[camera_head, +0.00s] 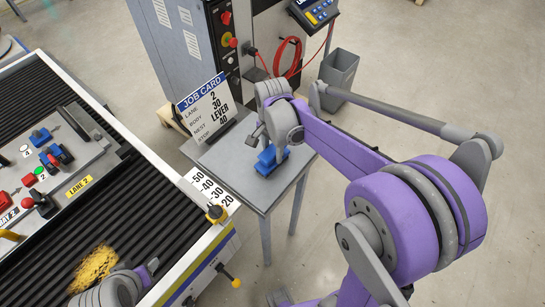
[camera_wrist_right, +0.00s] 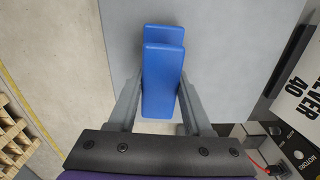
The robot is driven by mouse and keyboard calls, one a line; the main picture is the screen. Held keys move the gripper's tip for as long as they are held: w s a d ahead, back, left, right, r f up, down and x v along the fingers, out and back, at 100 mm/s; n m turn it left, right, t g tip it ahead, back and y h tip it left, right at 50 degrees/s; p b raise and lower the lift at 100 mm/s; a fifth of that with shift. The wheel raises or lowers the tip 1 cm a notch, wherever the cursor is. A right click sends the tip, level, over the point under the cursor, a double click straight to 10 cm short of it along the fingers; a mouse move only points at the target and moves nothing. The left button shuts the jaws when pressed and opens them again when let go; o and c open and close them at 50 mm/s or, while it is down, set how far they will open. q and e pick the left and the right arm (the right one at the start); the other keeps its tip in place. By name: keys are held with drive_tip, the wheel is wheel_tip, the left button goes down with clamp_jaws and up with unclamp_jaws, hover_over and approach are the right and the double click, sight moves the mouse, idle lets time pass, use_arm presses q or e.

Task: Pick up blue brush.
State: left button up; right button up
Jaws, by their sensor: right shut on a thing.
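The blue brush (camera_head: 268,161) is a blocky blue piece at the small grey side table. It fills the middle of the right wrist view (camera_wrist_right: 162,80), with a second blue step behind its near face. My right gripper (camera_head: 269,148) reaches down over it from above. In the right wrist view, its two grey fingers (camera_wrist_right: 160,108) stand on either side of the brush, shut on it. Whether the brush touches the table top is hard to tell.
A job card (camera_head: 203,101) stands at the back left of the grey side table (camera_head: 226,162). A black ribbed conveyor (camera_head: 150,215) with a fixture tray (camera_head: 85,150) runs along the left. Yellow debris (camera_head: 93,268) lies on it. A grey bin (camera_head: 339,70) stands behind on open floor.

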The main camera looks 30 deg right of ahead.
sight(273, 150)
clamp_jaws()
drive_tip(key=shift+r, duration=0.1)
wheel_tip(273, 150, up, 10)
drive_tip(key=shift+f+p, duration=0.1)
drive_tip(key=shift+p, duration=0.2)
drive_tip(key=o, duration=0.6)
unclamp_jaws()
drive_tip(key=c, duration=0.7)
drive_tip(key=shift+s, duration=0.1)
